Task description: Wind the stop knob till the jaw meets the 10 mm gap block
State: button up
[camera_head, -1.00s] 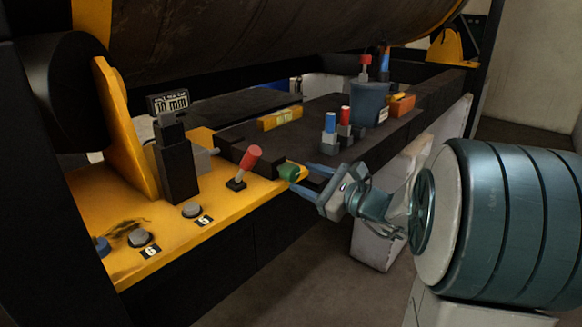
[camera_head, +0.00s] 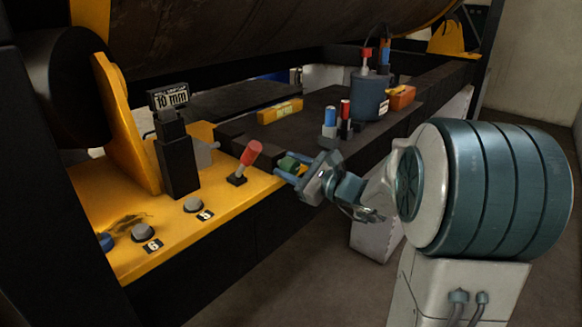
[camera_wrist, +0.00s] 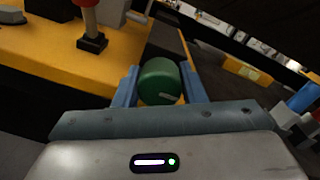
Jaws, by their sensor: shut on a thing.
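The green stop knob (camera_head: 289,162) sticks out at the front edge of the yellow bench, at the end of a dark rail. My gripper (camera_head: 285,169) is shut on it, one blue finger on each side. In the wrist view the knob (camera_wrist: 160,80) sits between the fingertips, with a pale mark on its face.
A red-topped lever (camera_head: 248,158) stands close left of the knob. Numbered grey buttons (camera_head: 193,205) are on the front plate. A yellow block (camera_head: 279,111), blue and red capped posts (camera_head: 330,119), a dark blue canister (camera_head: 369,97) and an orange block (camera_head: 402,97) lie behind.

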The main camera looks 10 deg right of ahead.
jog(key=m+p, duration=0.2)
jog(key=m, duration=0.4)
jog(key=shift+p, duration=0.35)
jog(key=m+p, duration=0.2)
jog(key=m, duration=0.1)
jog(key=shift+m, duration=0.4)
jog(key=shift+m+p, duration=0.8)
jog(key=shift+m, duration=0.6)
jog(key=shift+f, duration=0.1)
jog(key=o, duration=0.7)
